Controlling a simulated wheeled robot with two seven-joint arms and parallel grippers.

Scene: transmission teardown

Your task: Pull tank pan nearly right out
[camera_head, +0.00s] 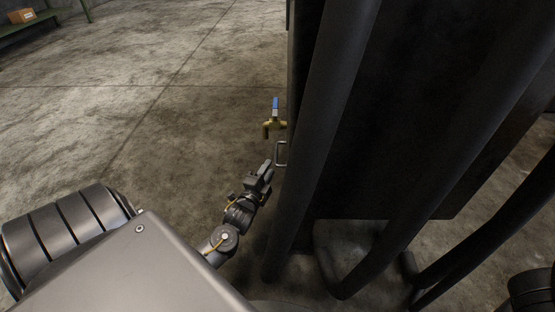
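A pale metal loop handle (281,153) stands out from the left side of a large dark cabinet-like body (425,120). I take it for the handle of the tank pan; the pan itself cannot be made out behind the dark tubes. My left gripper (265,170) is just below and left of the handle, its tip close to it. Whether it touches the handle, and whether its fingers are open or shut, is too small to tell. My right gripper does not show.
A brass tap (273,124) with a blue lever sticks out just above the handle. Thick dark tubes (322,140) run down in front of the body. The concrete floor (150,110) to the left is clear. A cardboard box (22,15) sits on a green bench far back left.

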